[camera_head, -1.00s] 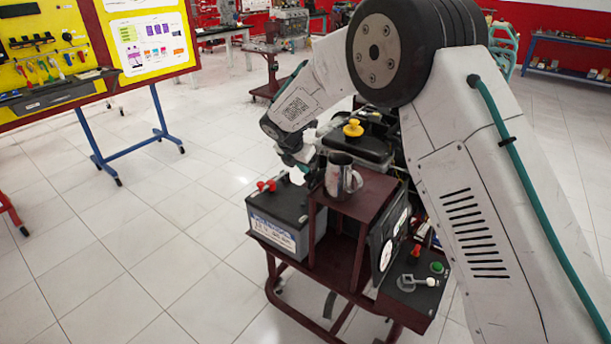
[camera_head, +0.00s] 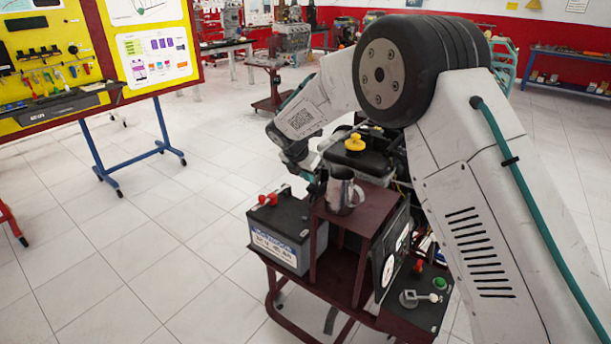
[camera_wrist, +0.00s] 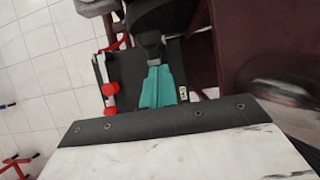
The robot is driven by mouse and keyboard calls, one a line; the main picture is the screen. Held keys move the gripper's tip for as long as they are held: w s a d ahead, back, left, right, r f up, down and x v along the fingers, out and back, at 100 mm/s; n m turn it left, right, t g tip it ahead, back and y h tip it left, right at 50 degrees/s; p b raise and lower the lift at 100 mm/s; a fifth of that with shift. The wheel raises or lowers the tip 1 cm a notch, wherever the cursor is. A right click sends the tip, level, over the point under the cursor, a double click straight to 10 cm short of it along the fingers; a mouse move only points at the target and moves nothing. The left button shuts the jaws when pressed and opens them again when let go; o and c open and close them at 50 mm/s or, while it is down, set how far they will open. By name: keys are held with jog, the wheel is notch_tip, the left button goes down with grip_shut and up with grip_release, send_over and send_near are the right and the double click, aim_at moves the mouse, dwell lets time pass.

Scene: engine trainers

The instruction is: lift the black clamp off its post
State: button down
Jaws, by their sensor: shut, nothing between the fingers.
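The battery (camera_head: 283,233) has a black top and a pale label and sits on the dark red stand. A red clamp (camera_head: 268,199) is on its left part; its red pieces also show in the wrist view (camera_wrist: 109,91). My gripper (camera_head: 308,178) is above the right part of the battery, beside the metal mug. In the wrist view its teal fingers (camera_wrist: 160,87) are together and empty over the battery top (camera_wrist: 130,75). I cannot pick out the black clamp for certain; it blends with the dark battery top or is hidden by my gripper.
The metal mug (camera_head: 342,191) stands on a raised dark red shelf (camera_head: 372,208) close right of my gripper. Behind is an engine with a yellow cap (camera_head: 355,142). A control panel (camera_head: 420,290) sits at front right. Floor left of the stand is clear.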

jog(key=shift+w+d+r, duration=0.4)
jog(key=shift+w+r, duration=0.2)
jog(key=shift+r, duration=0.1)
notch_tip(320, 180, up, 9)
jog(key=s, duration=0.1)
jog(key=shift+a+f, duration=0.15)
jog(key=shift+a, duration=0.25)
